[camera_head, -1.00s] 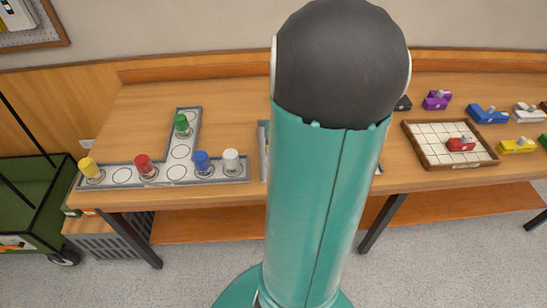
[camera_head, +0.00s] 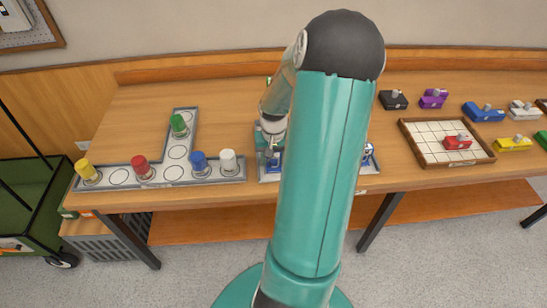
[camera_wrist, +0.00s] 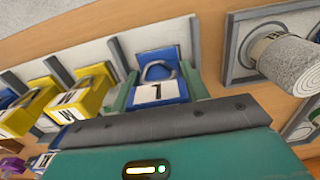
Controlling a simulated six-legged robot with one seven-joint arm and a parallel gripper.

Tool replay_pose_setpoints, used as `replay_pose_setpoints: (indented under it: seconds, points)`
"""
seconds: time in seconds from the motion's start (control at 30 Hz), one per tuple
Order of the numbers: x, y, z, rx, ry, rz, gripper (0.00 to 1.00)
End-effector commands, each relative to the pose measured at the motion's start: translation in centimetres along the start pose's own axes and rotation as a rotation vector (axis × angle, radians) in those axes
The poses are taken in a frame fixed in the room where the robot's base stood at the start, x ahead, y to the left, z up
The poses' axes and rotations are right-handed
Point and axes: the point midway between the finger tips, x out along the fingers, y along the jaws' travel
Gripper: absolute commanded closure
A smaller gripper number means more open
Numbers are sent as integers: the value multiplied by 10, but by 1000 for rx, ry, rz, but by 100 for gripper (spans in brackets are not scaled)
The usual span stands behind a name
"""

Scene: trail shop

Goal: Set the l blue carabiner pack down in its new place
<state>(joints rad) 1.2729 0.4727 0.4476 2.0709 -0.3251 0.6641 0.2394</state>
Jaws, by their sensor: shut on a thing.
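The l blue carabiner pack (camera_wrist: 158,88) shows in the wrist view as a blue block with a grey carabiner loop and a white label. My gripper (camera_wrist: 160,100) is shut on it, with a finger visible at its left side. It is over a pale section of the divided tray (camera_wrist: 202,44), between grey dividers. I cannot tell whether its underside touches the tray. In the head view my gripper (camera_head: 270,142) is low over the tray (camera_head: 371,170), which my arm largely hides.
Yellow packs (camera_wrist: 83,93) stand left of the held pack. A wooden-framed grid tray (camera_head: 424,147) and several coloured pieces lie right. Bare tabletop is behind.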

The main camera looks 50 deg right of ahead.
Motion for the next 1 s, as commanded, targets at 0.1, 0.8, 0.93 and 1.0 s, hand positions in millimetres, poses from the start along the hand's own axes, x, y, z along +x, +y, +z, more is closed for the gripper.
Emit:
replay_pose_setpoints:
  seconds: [0.1,0.8,0.93,1.0]
  points:
    - [0,0,0,0,0,0,81]
    - [-13,1,-1,1,4,3,33]
    - [-37,0,-1,1,5,2,33]
    - [-53,1,-1,2,5,3,33]
